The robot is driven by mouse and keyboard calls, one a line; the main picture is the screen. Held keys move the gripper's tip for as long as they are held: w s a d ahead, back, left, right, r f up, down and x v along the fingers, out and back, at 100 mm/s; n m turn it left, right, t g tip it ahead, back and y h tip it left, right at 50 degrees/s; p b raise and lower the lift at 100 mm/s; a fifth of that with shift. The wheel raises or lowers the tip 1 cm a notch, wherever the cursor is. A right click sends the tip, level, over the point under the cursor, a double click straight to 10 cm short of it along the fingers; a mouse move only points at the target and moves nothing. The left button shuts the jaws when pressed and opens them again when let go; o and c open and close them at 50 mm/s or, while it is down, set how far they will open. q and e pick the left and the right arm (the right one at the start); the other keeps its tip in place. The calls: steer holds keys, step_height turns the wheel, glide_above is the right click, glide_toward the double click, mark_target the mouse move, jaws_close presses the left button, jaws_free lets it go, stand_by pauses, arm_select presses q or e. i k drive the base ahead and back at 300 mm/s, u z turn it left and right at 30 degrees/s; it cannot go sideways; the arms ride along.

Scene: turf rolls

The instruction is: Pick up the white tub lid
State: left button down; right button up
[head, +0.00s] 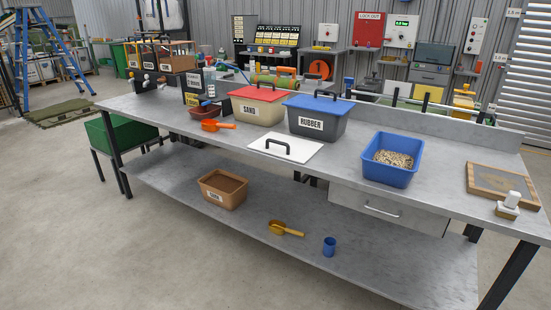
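The white tub lid (286,149) lies flat on the grey workbench top (225,142), near its front edge. It is a white square with a dark arched handle standing up from its middle. It lies in front of the tub marked RUBBER, which has a blue lid (318,104), and the tub marked SAND, which has a red lid (258,92). Neither of my grippers shows in the head view.
A blue open bin (391,160) of pale granules stands right of the lid. An orange scoop (217,126) and a dark red tray (205,112) lie to the left. A wooden framed board (502,184) is at the right end. The lower shelf holds a brown tub (223,190).

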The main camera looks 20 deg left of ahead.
mark_target(293, 149)
steer(key=u, duration=0.8)
steer(key=i, duration=0.65)
steer(key=u, duration=1)
steer(key=i, duration=0.9)
steer(key=z, duration=0.55)
steer(key=i, duration=0.85)
steer(key=z, duration=0.75)
